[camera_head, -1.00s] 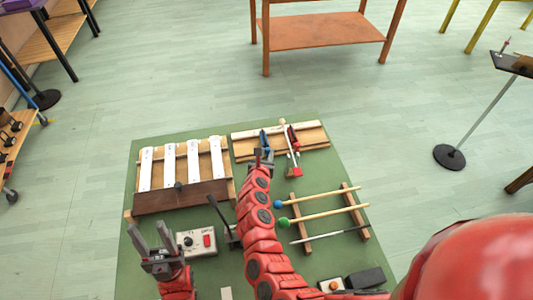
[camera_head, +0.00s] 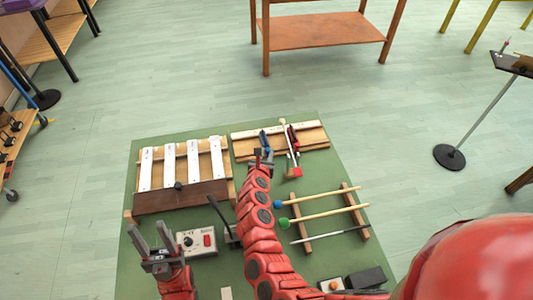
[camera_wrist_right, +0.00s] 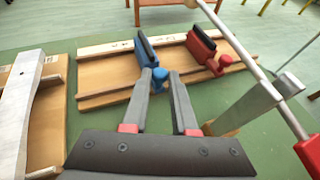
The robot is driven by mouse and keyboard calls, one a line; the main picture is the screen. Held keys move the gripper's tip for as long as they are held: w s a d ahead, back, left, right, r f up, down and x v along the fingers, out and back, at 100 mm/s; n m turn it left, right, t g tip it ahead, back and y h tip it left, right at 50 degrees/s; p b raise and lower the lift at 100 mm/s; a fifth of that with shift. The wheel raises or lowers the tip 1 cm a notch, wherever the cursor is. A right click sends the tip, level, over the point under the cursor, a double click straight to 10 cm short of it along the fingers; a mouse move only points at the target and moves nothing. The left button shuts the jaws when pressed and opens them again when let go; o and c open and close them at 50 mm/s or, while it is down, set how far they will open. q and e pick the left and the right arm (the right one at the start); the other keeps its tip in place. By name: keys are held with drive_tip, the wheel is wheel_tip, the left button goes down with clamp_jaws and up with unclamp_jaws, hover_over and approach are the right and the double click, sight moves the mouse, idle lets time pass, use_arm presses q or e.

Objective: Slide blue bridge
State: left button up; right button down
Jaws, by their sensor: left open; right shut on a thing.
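The blue bridge (camera_head: 264,138) stands on a small wooden board (camera_head: 307,138) at the back of the green mat. In the right wrist view the blue bridge (camera_wrist_right: 151,52) has a dark top edge and a round blue knob facing me. My right gripper (camera_head: 263,156) reaches the near side of the board; in its wrist view its fingers (camera_wrist_right: 163,82) are closed around the knob. A red bridge (camera_wrist_right: 205,50) with a red knob stands to the right on the same board. My left gripper (camera_head: 152,243) is open and empty, left of a grey control box.
Left of the board lies a frame with several white bars (camera_head: 181,165). Two mallets (camera_head: 320,200) and a thin rod rest on wooden rails at right. A grey box (camera_head: 197,241) with a dial and red switch sits near my right arm.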

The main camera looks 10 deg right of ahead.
drive_tip(key=shift+d, duration=0.95)
drive_tip(key=shift+d+r, duration=0.1)
drive_tip(key=shift+d, duration=0.2)
drive_tip(key=c, duration=0.7)
unclamp_jaws()
drive_tip(key=shift+d, duration=0.15)
